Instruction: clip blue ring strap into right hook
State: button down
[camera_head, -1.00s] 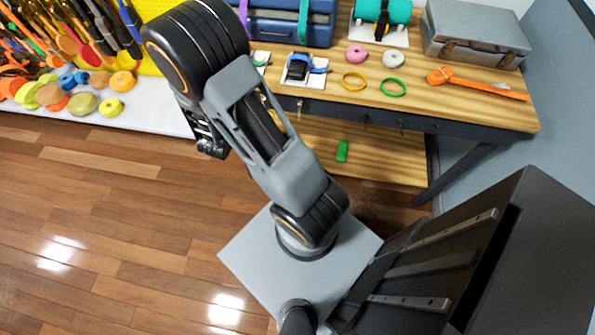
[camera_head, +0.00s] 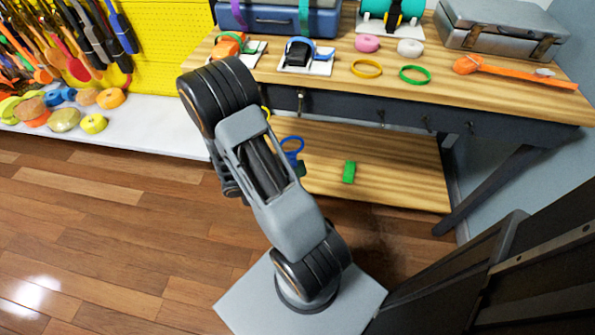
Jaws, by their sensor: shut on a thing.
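A blue ring (camera_head: 291,145), taken to be the blue ring strap's, shows just right of my arm, in front of the lower shelf, with a small dark piece below it. My arm hides whatever lies to its left, so I cannot tell whether it is held, hanging or lying. Several small hooks line the table's dark front edge; the rightmost hook (camera_head: 470,127) is small and looks empty. Another hook (camera_head: 381,117) is farther left. My gripper's fingers are hidden behind my own arm links.
The wooden table (camera_head: 520,105) holds a yellow ring (camera_head: 366,68), a green ring (camera_head: 415,75), an orange strap (camera_head: 515,73) and cases. A green block (camera_head: 349,171) lies on the lower shelf. A dark panel (camera_head: 540,270) stands at lower right. Floor at left is clear.

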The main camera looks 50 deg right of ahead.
jog(key=w+d+f+b, duration=0.2)
jog(key=w+d+b, duration=0.2)
jog(key=d, duration=0.6)
jog(key=shift+w+d+f, duration=0.35)
jog(key=shift+w+d, duration=0.05)
jog(key=shift+w, duration=0.95)
dwell(0.6)
jog(key=shift+f, duration=0.2)
dwell(0.6)
jog(key=c, duration=1.1)
grip_release()
jog(key=shift+o, duration=0.2)
